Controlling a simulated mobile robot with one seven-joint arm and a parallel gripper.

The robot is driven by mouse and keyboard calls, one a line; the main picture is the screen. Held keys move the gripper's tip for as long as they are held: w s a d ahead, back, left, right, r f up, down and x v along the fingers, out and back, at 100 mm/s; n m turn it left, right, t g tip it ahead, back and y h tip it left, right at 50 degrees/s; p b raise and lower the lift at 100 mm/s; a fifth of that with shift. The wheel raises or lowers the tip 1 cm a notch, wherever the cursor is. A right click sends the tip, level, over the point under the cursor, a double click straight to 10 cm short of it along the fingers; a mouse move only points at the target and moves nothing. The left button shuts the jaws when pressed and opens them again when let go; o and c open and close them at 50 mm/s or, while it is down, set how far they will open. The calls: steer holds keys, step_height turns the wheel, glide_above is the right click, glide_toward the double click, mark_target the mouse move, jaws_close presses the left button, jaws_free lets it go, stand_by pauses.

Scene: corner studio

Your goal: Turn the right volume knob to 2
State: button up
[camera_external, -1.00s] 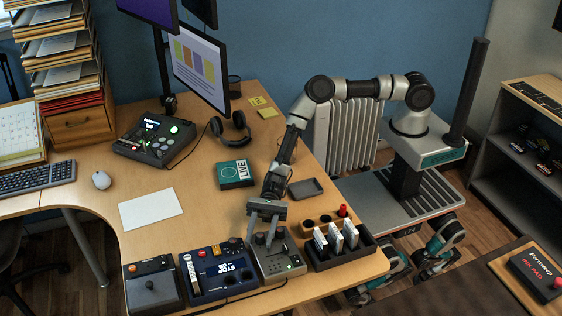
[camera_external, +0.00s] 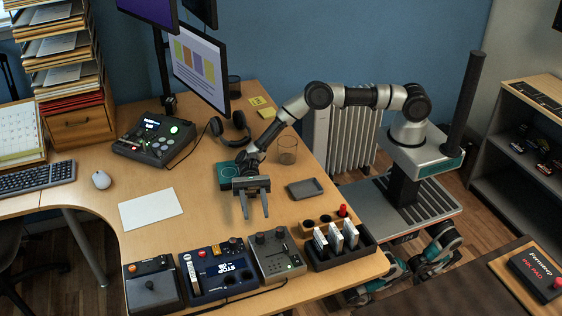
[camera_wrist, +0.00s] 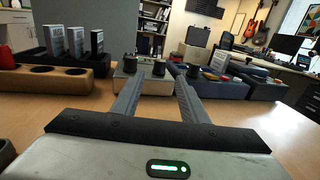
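The grey control box (camera_external: 278,262) stands near the table's front edge, with two dark knobs on its far part, the left one (camera_external: 260,238) and the right one (camera_external: 280,233). In the wrist view the box (camera_wrist: 148,84) is straight ahead, with both knobs on top (camera_wrist: 130,64) (camera_wrist: 158,67). The knobs' settings are too small to read. My gripper (camera_external: 255,216) is behind the box, apart from the knobs. Its two fingers are spread with nothing between them; they also show in the wrist view (camera_wrist: 160,88).
A blue device (camera_external: 215,275) stands left of the box, and a black joystick box (camera_external: 152,288) beyond it. A dark rack with upright cards (camera_external: 340,258) stands close on the right. A clear glass (camera_external: 288,150) and dark tray (camera_external: 305,189) lie behind.

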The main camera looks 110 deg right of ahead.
steer(key=s+r+n+g+h+p, duration=0.2)
steer(key=s+r+n+h, duration=0.8)
steer(key=s+r, duration=0.8)
steer(key=shift+a+r+n+g, duration=0.15)
steer(key=shift+r+n+g, duration=0.65)
steer(key=shift+r+n, duration=0.15)
steer(key=s+d+r+n+t+h, duration=0.35)
steer(key=s+d, duration=0.25)
steer(key=s, duration=0.5)
steer(key=s+d+r+n+t+h, duration=0.2)
steer(key=s+d+r+n+h, duration=0.3)
steer(key=s, duration=0.7)
step_height(320, 180, up, 17)
steer(key=d+p, duration=0.1)
steer(key=p, duration=1.8)
steer(key=shift+d+y+p, duration=0.35)
steer(key=shift+y, duration=0.1)
